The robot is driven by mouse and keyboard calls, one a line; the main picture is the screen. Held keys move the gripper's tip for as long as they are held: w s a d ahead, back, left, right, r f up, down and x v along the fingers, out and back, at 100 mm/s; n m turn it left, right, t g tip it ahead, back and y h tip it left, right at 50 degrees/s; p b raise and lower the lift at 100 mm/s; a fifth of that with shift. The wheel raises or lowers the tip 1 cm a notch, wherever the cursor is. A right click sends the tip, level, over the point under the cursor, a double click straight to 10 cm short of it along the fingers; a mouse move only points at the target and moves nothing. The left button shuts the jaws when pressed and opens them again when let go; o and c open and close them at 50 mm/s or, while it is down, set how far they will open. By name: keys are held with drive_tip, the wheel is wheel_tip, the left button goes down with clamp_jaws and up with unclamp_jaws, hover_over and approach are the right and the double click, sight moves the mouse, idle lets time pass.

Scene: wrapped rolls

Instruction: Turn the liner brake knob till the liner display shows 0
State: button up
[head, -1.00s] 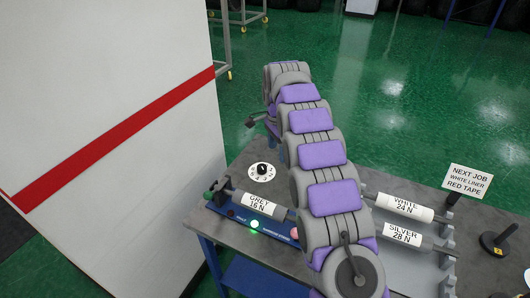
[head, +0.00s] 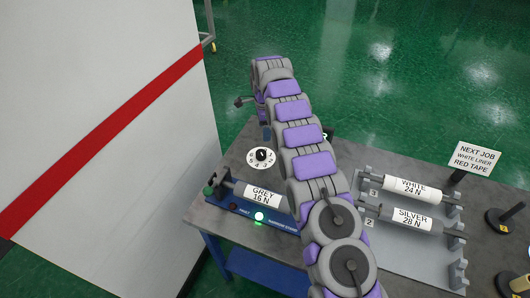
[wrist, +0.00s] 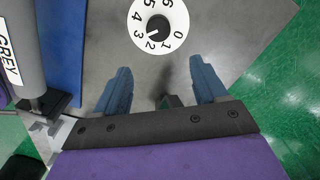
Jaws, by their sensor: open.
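The black knob (head: 261,155) stands on a round white numbered dial (head: 262,165) on the grey table, left of my arm. In the wrist view, the knob (wrist: 158,24) is at top centre, and its white mark points down-left, around 2 to 3 on the dial (wrist: 136,28). My gripper (wrist: 158,65) is open and empty, its two blue fingers apart and below the dial in that view, not touching the knob. In the head view, my gripper (head: 267,133) hangs just behind the dial. I cannot make out a liner display reading.
A grey roll (head: 263,197) lies on a blue stand with a lit green lamp (head: 259,216) in front of the dial. White (head: 411,187) and silver (head: 412,218) rolls lie in a rack at right. A sign (head: 475,158) stands behind. A white wall (head: 100,150) is at left.

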drive_tip(key=b, duration=0.1)
hover_over(262, 152)
drive_tip(key=a, duration=0.1)
wheel_tip(262, 152, down, 8)
drive_tip(key=shift+a+r, duration=0.15)
drive_tip(key=shift+r, duration=0.05)
drive_tip(key=f, duration=0.1)
drive_tip(key=d+f, duration=0.1)
drive_tip(key=f, duration=0.1)
drive_tip(key=d+f, duration=0.1)
drive_tip(key=shift+d+f+b, duration=0.2)
drive_tip(key=shift+f+b, duration=0.15)
drive_tip(key=shift+b, duration=0.05)
drive_tip(key=shift+f, duration=0.25)
drive_tip(key=shift+a+f, duration=0.2)
drive_tip(key=shift+a, duration=0.9)
drive_tip(key=shift+d, duration=0.85)
drive_tip(key=c, duration=0.6)
drive_tip(key=shift+a+r, duration=0.1)
drive_tip(key=shift+a, duration=0.1)
drive_tip(key=c, duration=0.4)
drive_tip(key=shift+o, duration=0.2)
drive_tip(key=shift+a, duration=0.15)
